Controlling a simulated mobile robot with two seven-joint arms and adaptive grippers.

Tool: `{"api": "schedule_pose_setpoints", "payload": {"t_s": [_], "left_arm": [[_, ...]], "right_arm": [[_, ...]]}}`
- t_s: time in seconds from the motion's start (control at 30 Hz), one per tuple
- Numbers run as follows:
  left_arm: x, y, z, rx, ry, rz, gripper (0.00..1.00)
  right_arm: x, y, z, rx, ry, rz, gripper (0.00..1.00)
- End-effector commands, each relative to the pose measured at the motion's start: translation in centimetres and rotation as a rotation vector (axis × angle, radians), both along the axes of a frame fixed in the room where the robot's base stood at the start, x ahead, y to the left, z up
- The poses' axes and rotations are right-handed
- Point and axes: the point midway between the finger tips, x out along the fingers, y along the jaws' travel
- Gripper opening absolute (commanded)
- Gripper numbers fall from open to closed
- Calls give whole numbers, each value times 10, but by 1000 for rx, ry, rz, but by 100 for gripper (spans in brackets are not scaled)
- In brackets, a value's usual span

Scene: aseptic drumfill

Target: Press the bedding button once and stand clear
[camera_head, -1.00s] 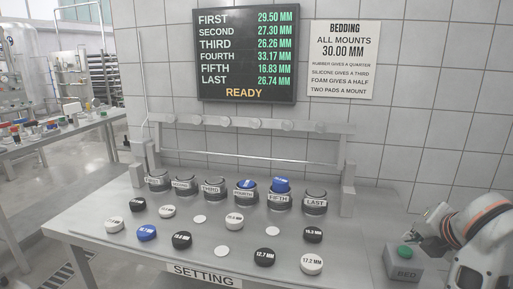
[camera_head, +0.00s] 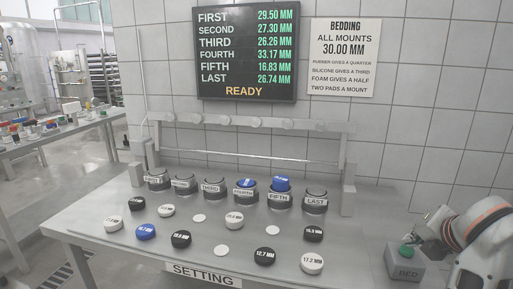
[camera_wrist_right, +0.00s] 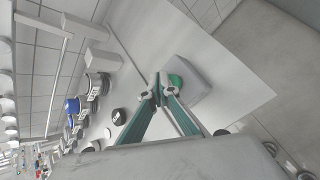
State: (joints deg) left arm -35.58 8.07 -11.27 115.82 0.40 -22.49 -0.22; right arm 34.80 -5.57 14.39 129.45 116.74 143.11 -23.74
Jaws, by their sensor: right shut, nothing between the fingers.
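The bedding button is a green cap (camera_head: 407,250) on a grey box marked BED (camera_head: 404,272) at the table's right end. The green cap also shows in the wrist view (camera_wrist_right: 176,82), partly behind the fingertips. My right gripper (camera_head: 413,240) is shut and empty, with its fingertips (camera_wrist_right: 160,92) right by the cap. I cannot tell whether they touch it. The board (camera_head: 245,54) lists six readings and shows READY. My left gripper is not in view.
A row of labelled mounts (camera_head: 212,189) stands at the back of the table under a metal frame (camera_head: 250,124); the fourth and fifth bear blue pads. Several black, white and blue discs lie in front. A bedding sign (camera_head: 343,58) hangs on the tiled wall.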

Motion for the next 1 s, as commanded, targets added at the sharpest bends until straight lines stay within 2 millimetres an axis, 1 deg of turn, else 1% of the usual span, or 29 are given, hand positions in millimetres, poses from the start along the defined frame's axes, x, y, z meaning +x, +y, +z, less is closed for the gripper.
{"api": "schedule_pose_setpoints", "payload": {"t_s": [0.33,0.53,1.0], "left_arm": [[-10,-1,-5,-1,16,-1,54],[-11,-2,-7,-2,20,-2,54],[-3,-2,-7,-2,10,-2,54]], "right_arm": [[0,0,0,0,-1,0,0],[0,0,-2,0,-1,1,0],[0,0,-6,0,-1,0,0]]}}
